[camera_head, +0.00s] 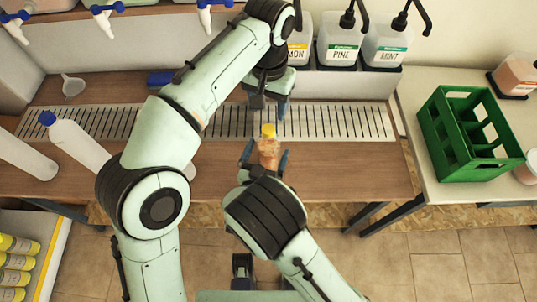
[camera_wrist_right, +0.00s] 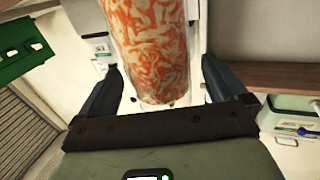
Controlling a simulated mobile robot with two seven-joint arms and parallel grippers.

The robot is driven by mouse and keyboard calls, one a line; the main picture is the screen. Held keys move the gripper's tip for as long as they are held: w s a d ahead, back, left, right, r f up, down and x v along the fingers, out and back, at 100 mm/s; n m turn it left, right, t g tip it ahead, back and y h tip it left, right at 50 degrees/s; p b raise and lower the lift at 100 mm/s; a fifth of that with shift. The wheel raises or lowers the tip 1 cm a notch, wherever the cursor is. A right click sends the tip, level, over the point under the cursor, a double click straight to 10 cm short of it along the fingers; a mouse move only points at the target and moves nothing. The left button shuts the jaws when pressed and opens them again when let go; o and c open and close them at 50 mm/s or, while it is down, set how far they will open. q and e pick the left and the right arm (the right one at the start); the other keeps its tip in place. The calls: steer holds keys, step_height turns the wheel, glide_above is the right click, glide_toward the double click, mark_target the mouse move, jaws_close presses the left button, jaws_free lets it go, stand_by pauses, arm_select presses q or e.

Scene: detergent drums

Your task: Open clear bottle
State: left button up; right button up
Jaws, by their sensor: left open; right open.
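A bottle (camera_head: 268,152) with a yellow cap (camera_head: 268,131) stands at the front edge of the slotted drain strip. In the right wrist view the bottle (camera_wrist_right: 155,45) has an orange and white mottled body; I cannot tell whether its wall is clear. My right gripper (camera_head: 265,158) is open, with one finger on each side of the bottle. In the right wrist view its fingers (camera_wrist_right: 161,75) stand apart from the bottle, with gaps visible. My left gripper (camera_head: 267,107) is open, pointing down just behind and above the cap.
White bottles, one with a blue cap (camera_head: 78,143), lie or lean at the left. Pump jugs (camera_head: 338,42) stand at the back. A green crate (camera_head: 465,140) is on the right table.

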steer(key=x, duration=0.3)
